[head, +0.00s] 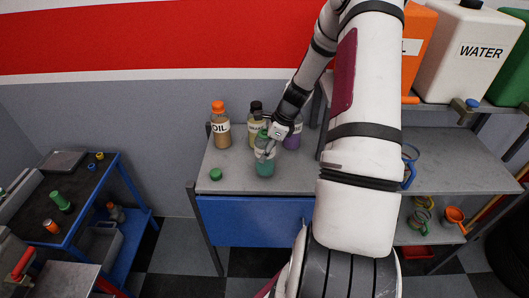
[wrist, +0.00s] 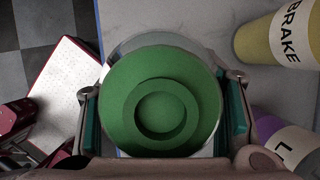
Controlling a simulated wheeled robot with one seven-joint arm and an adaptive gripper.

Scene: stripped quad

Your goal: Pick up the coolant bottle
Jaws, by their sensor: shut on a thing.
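The coolant bottle (head: 265,169), clear with green contents and a pale label, is upright at the front of the grey bench top (head: 235,181). My gripper (head: 266,143) is around its upper part, coming down from above. In the wrist view the bottle's round green top (wrist: 160,112) fills the space between the two fingers of my gripper (wrist: 164,105), one on each side. My gripper is shut on the bottle. Its label is partly hidden by the fingers. I cannot tell whether its base touches the bench.
An oil bottle (head: 221,130), a yellowish brake bottle (head: 255,128) and a purple bottle (head: 292,140) stand behind. The brake bottle (wrist: 270,38) is close in the wrist view. A small green cap (head: 215,174) lies left. A shelf with large containers (head: 468,55) is at right.

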